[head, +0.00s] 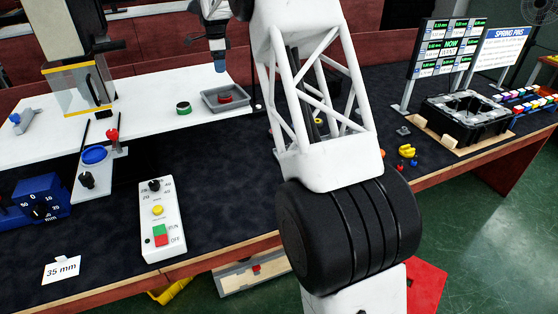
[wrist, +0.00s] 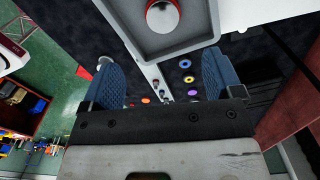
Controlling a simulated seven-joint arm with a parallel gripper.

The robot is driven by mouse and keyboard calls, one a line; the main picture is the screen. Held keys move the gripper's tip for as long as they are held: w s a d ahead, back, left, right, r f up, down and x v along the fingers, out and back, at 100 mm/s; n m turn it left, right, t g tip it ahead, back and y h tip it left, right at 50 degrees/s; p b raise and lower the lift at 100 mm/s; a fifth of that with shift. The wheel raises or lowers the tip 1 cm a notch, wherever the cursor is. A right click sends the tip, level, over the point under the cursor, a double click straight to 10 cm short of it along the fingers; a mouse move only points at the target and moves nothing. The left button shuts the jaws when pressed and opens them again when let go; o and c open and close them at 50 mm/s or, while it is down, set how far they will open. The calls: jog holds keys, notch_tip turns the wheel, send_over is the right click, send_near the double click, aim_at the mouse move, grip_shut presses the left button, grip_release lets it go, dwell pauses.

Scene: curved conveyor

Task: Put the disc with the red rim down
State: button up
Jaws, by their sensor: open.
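The disc with the red rim (head: 225,99) lies in a grey tray (head: 241,97) on the white surface at the back. In the wrist view the disc (wrist: 163,14) has a grey top and sits inside the tray (wrist: 192,32), at the upper edge of the picture. My gripper (wrist: 160,76) is open, its two blue fingers wide apart with nothing held between them. The disc lies beyond the fingertips, apart from them.
A green-rimmed disc (head: 183,107) lies left of the tray. A control box (head: 160,219) and a blue dial unit (head: 38,199) stand at the front left. A black fixture (head: 464,117) and sign boards (head: 447,48) stand at the right. Several small coloured parts lie on the dark bench.

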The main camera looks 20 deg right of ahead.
jog(key=s+a+r+n, duration=0.1)
jog(key=s+r+n, duration=0.25)
jog(key=s, duration=0.85)
jog(key=s+r+n+t, duration=0.1)
jog(key=s+r+n, duration=0.25)
jog(key=s, duration=0.75)
jog(key=s+a+r+n, duration=0.1)
jog(key=s+r+n, duration=0.25)
jog(key=s, duration=0.85)
jog(key=s+f+n, duration=0.3)
jog(key=s, duration=0.8)
jog(key=s+f+n+t, duration=0.1)
jog(key=s+f+n, duration=0.2)
jog(key=s, duration=0.9)
jog(key=s+f+n, duration=0.3)
jog(key=s+f, duration=0.1)
jog(key=s, duration=0.7)
jog(key=shift+s+a+t, duration=0.3)
jog(key=shift+s+a, duration=0.1)
